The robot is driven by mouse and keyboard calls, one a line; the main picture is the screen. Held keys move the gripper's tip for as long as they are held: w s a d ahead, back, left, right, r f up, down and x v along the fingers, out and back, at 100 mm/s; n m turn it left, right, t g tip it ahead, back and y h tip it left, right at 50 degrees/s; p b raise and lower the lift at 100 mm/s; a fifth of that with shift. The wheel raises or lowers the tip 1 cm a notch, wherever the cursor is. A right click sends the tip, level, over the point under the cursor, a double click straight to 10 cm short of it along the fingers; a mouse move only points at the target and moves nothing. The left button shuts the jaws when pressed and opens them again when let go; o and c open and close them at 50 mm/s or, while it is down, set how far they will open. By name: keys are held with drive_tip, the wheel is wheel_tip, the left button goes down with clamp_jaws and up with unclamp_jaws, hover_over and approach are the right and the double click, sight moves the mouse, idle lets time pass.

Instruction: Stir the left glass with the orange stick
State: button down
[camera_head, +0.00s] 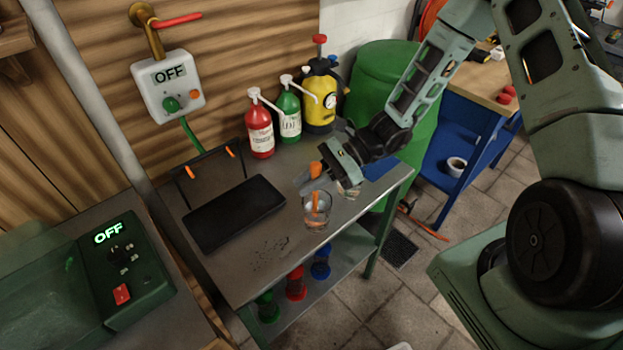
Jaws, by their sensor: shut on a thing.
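The left glass (317,222) is a clear tumbler standing on the grey metal table, near its right part. My gripper (313,182) is above this glass and is shut on the orange stick (315,201). The top of the stick shows above the fingers, and its lower part reaches down into the left glass, roughly upright. I cannot tell whether the stick touches the glass. A second clear glass (349,190) stands behind and to the right, partly hidden by my gripper.
A black flat case (235,211) lies left of the glasses. A red pump bottle (260,132), a green pump bottle (289,115) and a yellow sprayer (320,95) stand at the back. The table front (262,268) is mostly clear. A green barrel (378,75) stands behind my arm.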

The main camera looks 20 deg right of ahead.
drive_tip(key=shift+s+d, duration=0.1)
drive_tip(key=shift+s, duration=0.25)
wheel_tip(320, 180, up, 9)
drive_tip(key=p, duration=0.7)
idle(0.5)
idle(0.7)
wheel_tip(320, 180, up, 5)
drive_tip(key=p, duration=0.4)
idle(0.4)
drive_tip(key=c, duration=1.9)
unclamp_jaws()
clamp_jaws()
